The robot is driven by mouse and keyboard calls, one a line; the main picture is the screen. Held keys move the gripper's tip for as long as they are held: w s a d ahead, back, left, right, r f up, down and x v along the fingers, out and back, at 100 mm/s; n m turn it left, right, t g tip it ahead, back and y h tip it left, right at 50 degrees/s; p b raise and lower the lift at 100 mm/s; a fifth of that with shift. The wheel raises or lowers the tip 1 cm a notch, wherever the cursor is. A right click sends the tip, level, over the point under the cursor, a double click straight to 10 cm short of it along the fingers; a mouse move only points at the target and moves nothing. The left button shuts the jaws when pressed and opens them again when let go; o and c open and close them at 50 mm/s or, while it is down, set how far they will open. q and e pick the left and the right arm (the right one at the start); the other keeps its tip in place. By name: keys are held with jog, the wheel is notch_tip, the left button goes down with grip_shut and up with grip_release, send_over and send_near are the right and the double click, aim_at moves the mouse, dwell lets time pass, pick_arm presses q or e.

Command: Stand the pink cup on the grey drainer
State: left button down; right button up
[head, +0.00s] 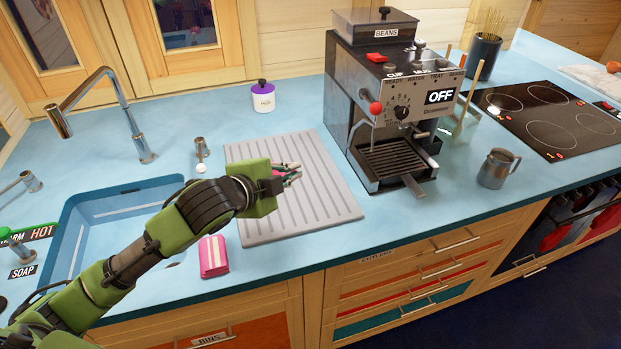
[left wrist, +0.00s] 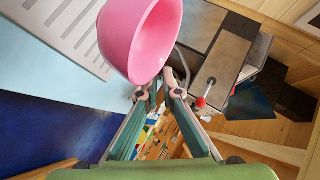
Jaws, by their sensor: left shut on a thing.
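The pink cup (left wrist: 140,38) shows large in the left wrist view, at the tips of my left gripper (left wrist: 163,88), which is shut on it near its edge. In the head view my left gripper (head: 291,173) is over the grey drainer (head: 330,195), and it hides nearly all of the cup; only a speck of pink shows between the fingers. I cannot tell whether the cup touches the drainer. The drainer is a flat ribbed board, otherwise bare, and part of it shows in the left wrist view (left wrist: 72,28). My right gripper is not in view.
A coffee machine (head: 400,110) stands right of the drainer, with a metal jug (head: 496,169) beyond it. A white pot with a purple lid (head: 263,97) is behind. The sink (head: 95,240) is left, and a pink striped cloth or sponge (head: 213,257) lies by the drainer's front left.

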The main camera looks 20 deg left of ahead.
pick_arm(q)
jog(key=w+d+f+p, duration=0.1)
jog(key=w+f, duration=0.2)
jog(key=w+d+f+p, duration=0.1)
jog(key=w+f, duration=0.2)
jog(key=f, duration=0.1)
jog(key=w+f+p, duration=0.1)
jog(key=w+f, duration=0.2)
jog(key=f, duration=0.1)
jog(key=shift+w+d, duration=0.2)
jog(key=shift+d, duration=0.2)
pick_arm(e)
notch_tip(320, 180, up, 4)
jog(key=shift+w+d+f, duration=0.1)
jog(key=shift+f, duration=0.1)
pick_arm(q)
jog(key=c, duration=2.6)
grip_release()
jog(key=shift+f, duration=0.15)
jog(key=shift+c, duration=0.2)
jog(key=o, duration=0.4)
